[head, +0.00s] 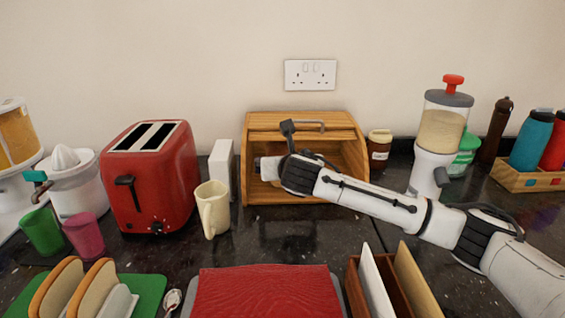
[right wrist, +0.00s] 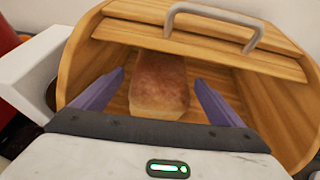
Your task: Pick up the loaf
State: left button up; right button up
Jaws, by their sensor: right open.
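A brown-crusted loaf (right wrist: 160,88) lies inside the open wooden bread bin (head: 345,128), which also fills the right wrist view (right wrist: 285,95). My right gripper (right wrist: 160,76) is at the bin's mouth with its two purple fingers spread, one on each side of the loaf. The near end of the loaf lies between the fingers, with a visible gap on both sides. In the head view my right gripper (head: 263,168) and arm cover most of the bin's opening, and the loaf is largely hidden there. My left gripper is not in view.
A white box (head: 221,170), a cream mug (head: 212,208) and a red toaster (head: 150,178) stand left of the bin. A brown jar (head: 380,150) and a dispenser (head: 441,130) stand right.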

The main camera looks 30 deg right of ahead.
jog(key=shift+x, duration=2.2)
jog(key=shift+d+r, duration=0.1)
jog(key=c, duration=1.3)
